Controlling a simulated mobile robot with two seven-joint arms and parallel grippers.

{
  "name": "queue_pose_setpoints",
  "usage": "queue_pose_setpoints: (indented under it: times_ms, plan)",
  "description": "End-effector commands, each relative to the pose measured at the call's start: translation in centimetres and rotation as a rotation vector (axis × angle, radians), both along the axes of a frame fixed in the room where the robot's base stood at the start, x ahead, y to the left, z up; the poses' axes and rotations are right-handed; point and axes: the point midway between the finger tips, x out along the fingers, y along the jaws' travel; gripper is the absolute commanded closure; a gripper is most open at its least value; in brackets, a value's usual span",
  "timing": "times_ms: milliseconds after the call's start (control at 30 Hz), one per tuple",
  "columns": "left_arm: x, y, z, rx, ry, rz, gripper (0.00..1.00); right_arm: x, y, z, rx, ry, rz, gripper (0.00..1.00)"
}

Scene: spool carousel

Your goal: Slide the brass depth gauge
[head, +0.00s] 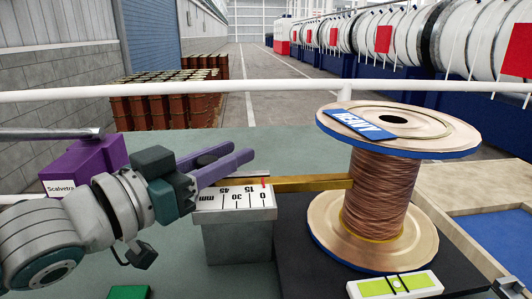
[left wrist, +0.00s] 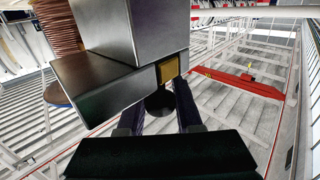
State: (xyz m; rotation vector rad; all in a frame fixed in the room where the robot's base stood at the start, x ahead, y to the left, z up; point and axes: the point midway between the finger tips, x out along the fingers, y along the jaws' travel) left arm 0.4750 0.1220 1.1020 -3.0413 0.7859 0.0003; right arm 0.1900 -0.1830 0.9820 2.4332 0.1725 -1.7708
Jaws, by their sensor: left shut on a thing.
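The brass depth gauge (head: 312,184) is a flat bar running right from the white scale block (head: 235,200), marked 0, 15, 30, 45 mm. A red pointer is near the 0. The bar's right end appears to meet the copper winding of the spool (head: 380,190); I cannot tell whether they touch. My left gripper (head: 241,152), with purple fingers, is at the block's upper left. In the left wrist view the square brass end (left wrist: 168,70) shows beside a dark round knob (left wrist: 160,102) between the fingers; the gripper is shut on this gauge. My right gripper is not in view.
A green level-like tool (head: 395,286) lies in front of the spool. A purple box (head: 85,165) stands behind my left arm. A blue-floored tray (head: 495,240) is at right.

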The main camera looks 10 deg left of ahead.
Motion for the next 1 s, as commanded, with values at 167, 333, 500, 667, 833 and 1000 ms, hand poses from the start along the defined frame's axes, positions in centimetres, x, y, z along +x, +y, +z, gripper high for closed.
queue_pose_setpoints:
  times_ms: [167,333,500,667,833,1000]
  plan:
    - [0.0,0.0,0.0,0.000,-0.001,-0.001,1.00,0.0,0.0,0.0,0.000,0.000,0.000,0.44]
    - [0.0,0.0,0.0,0.000,-0.001,-0.001,1.00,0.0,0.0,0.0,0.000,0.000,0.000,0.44]
    - [0.0,0.0,0.0,0.000,-0.001,-0.001,1.00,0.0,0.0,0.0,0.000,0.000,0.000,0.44]
    - [-0.1,0.1,0.0,0.000,0.000,-0.001,1.00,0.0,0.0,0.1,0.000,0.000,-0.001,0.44]
    - [-0.8,2.8,0.1,0.005,0.002,0.002,1.00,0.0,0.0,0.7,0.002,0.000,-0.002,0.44]
    - [-1.7,6.1,-0.1,0.005,0.002,0.002,1.00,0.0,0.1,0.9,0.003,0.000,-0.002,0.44]
